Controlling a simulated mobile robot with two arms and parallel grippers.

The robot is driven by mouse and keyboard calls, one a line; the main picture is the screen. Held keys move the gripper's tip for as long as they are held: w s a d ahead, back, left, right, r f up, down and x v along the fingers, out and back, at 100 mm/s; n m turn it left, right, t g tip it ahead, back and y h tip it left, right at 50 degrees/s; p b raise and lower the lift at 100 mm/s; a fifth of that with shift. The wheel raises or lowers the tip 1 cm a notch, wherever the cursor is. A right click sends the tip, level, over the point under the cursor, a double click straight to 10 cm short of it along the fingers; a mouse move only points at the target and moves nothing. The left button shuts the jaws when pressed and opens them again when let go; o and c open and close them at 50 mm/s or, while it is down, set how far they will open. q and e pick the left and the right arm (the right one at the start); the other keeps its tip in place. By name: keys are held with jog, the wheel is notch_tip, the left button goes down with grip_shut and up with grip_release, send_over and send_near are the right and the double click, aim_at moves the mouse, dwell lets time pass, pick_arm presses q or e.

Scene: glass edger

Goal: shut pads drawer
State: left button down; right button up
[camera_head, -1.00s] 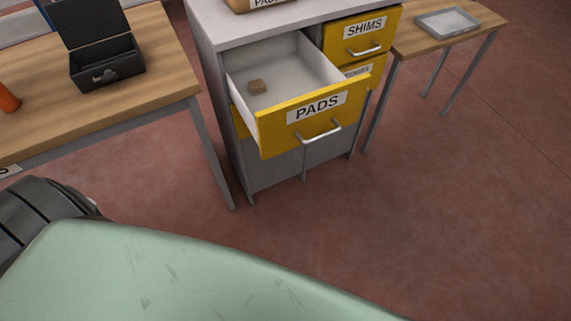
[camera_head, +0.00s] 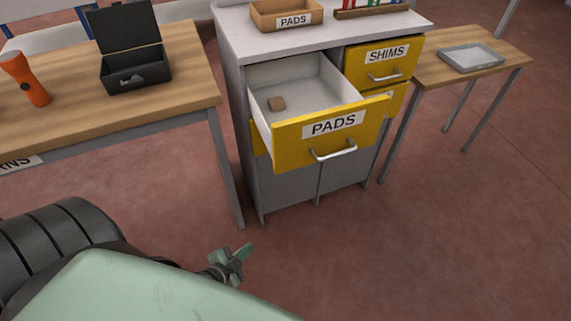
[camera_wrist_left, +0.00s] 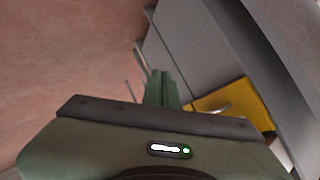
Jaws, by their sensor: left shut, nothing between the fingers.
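My right gripper is in neither view.
The SHIMS drawer (camera_head: 382,61) beside it is closed. A cardboard PADS box (camera_head: 287,19) stands on the cabinet top. A wooden table (camera_head: 110,111) at left holds a black case (camera_head: 135,72) and an orange flashlight (camera_head: 31,88). A small table at right bears a grey tray (camera_head: 470,57).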

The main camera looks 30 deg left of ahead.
pick_arm(q)
jog(key=w+r+m+t+h+b, duration=0.1)
jog(key=w+r+m+t, duration=0.15)
jog(key=r, duration=0.45)
jog(key=w+r+m+t+h+b, duration=0.1)
jog(key=w+r+m, duration=0.15)
jog(key=r, duration=0.45)
jog(key=m+t+h, duration=0.1)
jog(key=m+h, duration=0.4)
jog(key=m, duration=0.5)
send_near(285, 162)
jog(key=s+d+r, duration=0.2)
jog(key=s+d, duration=0.2)
jog(key=x, duration=0.3)
jog(key=a+p+x, duration=0.1)
jog(key=x, duration=0.3)
jog(key=r+x, duration=0.1)
jog(key=x, duration=0.2)
jog(key=shift+w+a+p, duration=0.3)
jog(key=shift+w+p, duration=0.05)
jog(key=shift+w, duration=0.35)
jog(key=shift+w+a, duration=0.35)
jog(key=shift+a, duration=0.25)
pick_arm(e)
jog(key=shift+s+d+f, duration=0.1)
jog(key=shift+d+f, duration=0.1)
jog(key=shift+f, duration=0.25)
